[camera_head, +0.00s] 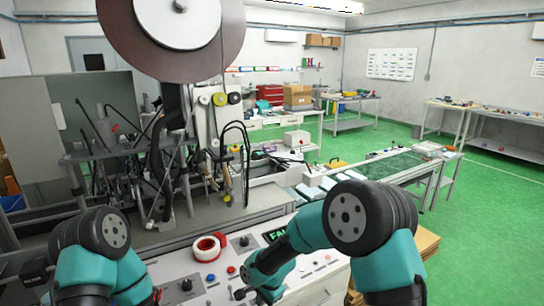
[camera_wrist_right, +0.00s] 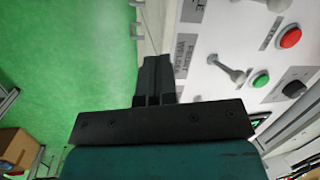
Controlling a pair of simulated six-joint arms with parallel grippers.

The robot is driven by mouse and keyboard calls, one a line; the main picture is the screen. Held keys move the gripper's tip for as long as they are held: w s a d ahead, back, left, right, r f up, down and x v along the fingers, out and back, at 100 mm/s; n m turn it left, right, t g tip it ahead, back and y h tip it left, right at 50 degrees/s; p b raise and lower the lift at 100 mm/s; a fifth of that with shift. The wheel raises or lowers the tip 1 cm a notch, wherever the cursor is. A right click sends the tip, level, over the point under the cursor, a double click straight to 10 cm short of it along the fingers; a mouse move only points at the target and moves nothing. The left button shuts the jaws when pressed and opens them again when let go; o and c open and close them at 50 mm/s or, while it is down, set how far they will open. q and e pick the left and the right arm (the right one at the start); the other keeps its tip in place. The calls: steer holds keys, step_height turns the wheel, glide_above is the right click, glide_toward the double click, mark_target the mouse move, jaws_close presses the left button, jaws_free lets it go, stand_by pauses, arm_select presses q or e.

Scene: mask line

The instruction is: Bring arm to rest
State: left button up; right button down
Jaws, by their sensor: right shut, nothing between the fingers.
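My right arm (camera_head: 300,235) is teal and dark grey and bends down over the white control panel (camera_head: 218,268) in the head view. Its gripper (camera_head: 241,293) is low in the picture, above the panel. In the wrist view the black fingers of the right gripper (camera_wrist_right: 155,65) are together with nothing between them. They show over the panel's edge, with green floor to the left. My left arm (camera_head: 95,245) is folded at the lower left; its gripper does not show.
A red and white tape roll (camera_head: 208,248) lies on the panel. The panel has a green button (camera_wrist_right: 260,80), a red button (camera_wrist_right: 289,37) and metal levers close to my right gripper. A machine with a large reel (camera_head: 178,22) stands behind. Green floor (camera_head: 480,210) is open at right.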

steer(key=s+d+f+n+y, duration=0.1)
steer(key=s+d+f+n, duration=0.1)
steer(key=s+d+f, duration=0.5)
steer(key=s+d+f+n, duration=0.2)
steer(key=d+f, duration=0.3)
steer(key=d, duration=0.3)
steer(key=s+d+f+n, duration=0.3)
steer(key=s+d+f, duration=0.1)
steer(key=s+d, duration=0.6)
steer(key=s, duration=0.3)
steer(key=shift+d+f, duration=0.2)
steer(key=shift+d, duration=0.2)
